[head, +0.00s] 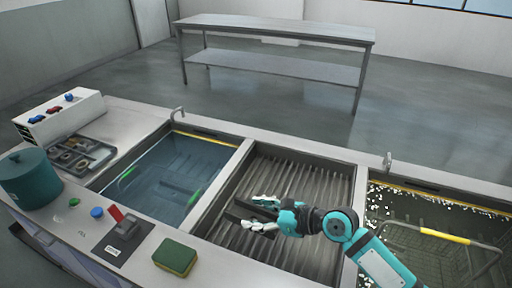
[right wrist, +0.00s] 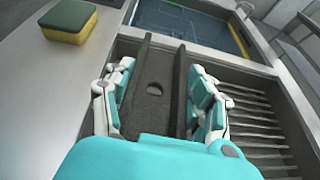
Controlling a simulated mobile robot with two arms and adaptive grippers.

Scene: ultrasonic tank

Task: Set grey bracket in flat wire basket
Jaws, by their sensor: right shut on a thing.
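My right gripper (head: 264,213) is over the ribbed middle basin in the head view. It is shut on the grey bracket (head: 236,211), a dark piece mostly hidden by the fingers. In the right wrist view the bracket (right wrist: 155,112) shows as a long channel with two raised sides and a round hole, between the two fingers of the gripper (right wrist: 160,100). A wire basket with a yellow-gripped handle (head: 445,236) stands in the right tank. A faint shape with green ends (head: 193,197) lies under water in the left tank; I cannot tell which basket is the flat one. My left gripper is out of view.
The middle basin (head: 333,185) has a ribbed floor and raised walls. A green and yellow sponge (head: 175,257) and a switch box (head: 122,232) lie on the front ledge. A teal pot (head: 30,180) and parts tray (head: 82,158) stand at left. Taps rise behind the tanks.

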